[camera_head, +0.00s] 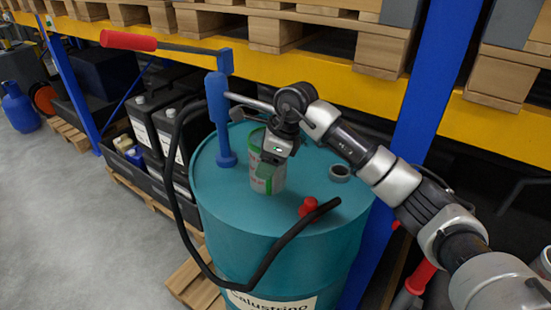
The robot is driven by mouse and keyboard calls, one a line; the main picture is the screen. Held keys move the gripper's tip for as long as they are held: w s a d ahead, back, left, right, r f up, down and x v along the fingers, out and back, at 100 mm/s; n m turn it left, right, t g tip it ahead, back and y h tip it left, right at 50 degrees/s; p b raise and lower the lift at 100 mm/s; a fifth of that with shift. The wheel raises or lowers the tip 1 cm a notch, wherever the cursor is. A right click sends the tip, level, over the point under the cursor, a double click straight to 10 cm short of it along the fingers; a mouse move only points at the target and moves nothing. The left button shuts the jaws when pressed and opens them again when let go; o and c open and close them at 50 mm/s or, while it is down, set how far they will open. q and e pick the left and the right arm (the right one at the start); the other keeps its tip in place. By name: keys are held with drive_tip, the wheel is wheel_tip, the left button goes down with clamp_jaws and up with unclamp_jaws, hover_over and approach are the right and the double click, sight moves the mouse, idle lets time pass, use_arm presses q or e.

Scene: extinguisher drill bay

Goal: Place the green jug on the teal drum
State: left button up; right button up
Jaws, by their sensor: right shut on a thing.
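The teal drum (225,205) stands upright in the middle of the head view. The green jug (265,184), with a pale label, is upright over the middle of the drum's top. My right gripper (272,152) comes in from the right and is shut on the jug, covering part of its upper side. The jug's base is at or very close to the drum top; I cannot tell whether it touches. My left gripper is not in view.
A blue hand pump (219,110) with a red handle (128,40) stands on the drum, left of the jug. Its black hose (283,245) loops over the front. A red cap (308,207) and a grey ring (340,172) are on the top. A blue rack post (433,80) stands behind.

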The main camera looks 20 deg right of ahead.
drive_tip(key=shift+d+f+p, duration=0.6)
drive_tip(key=shift+d+f, duration=0.3)
drive_tip(key=shift+d, duration=0.25)
drive_tip(key=o, duration=1.4)
drive_tip(key=shift+d, duration=0.1)
drive_tip(key=shift+c, duration=0.2)
drive_tip(key=shift+r, duration=0.1)
drive_tip(key=b+v, duration=0.4)
drive_tip(key=v, duration=0.8)
